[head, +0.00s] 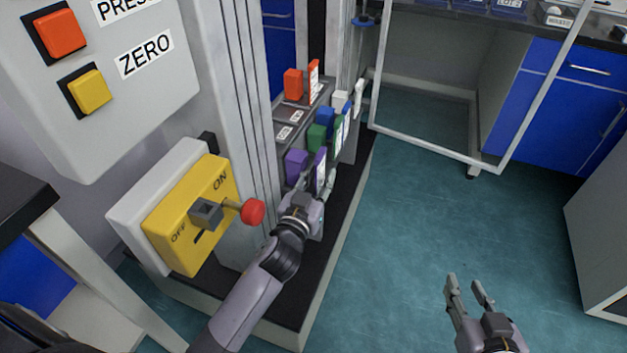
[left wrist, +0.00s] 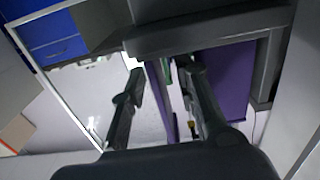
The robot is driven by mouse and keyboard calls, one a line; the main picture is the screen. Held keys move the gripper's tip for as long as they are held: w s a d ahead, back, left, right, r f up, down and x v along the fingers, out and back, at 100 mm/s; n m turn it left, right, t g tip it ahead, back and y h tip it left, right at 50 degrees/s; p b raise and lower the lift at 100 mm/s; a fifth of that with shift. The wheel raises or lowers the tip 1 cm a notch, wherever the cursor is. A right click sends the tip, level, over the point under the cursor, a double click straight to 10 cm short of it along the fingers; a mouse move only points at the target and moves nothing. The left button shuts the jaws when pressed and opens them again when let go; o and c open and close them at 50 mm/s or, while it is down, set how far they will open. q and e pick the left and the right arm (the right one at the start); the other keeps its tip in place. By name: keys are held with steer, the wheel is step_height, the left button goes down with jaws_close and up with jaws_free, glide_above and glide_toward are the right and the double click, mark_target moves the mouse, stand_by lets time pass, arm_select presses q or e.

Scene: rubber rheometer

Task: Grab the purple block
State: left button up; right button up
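The purple block (head: 297,165) sits at the near end of a row of coloured blocks in a dark rack, with an upright labelled plate at its front. My left gripper (head: 316,184) is right at this plate and partly covers it. In the left wrist view, the thin purple plate (left wrist: 158,98) stands between the two spread fingers (left wrist: 165,95). The larger purple body (left wrist: 228,80) is beyond the right finger. No clear grip on the plate shows. My right gripper (head: 468,288) is open and empty above the floor.
Green (head: 317,137), blue (head: 325,117) and red-orange (head: 293,84) blocks stand behind the purple one. A yellow ON/OFF switch panel (head: 190,225) with a red-knobbed lever (head: 252,212) is close to my left arm.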

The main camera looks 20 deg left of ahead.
arm_select(q)
steer(key=shift+c, duration=0.4)
jaws_close()
steer(key=shift+r, duration=0.1)
stand_by(0.3)
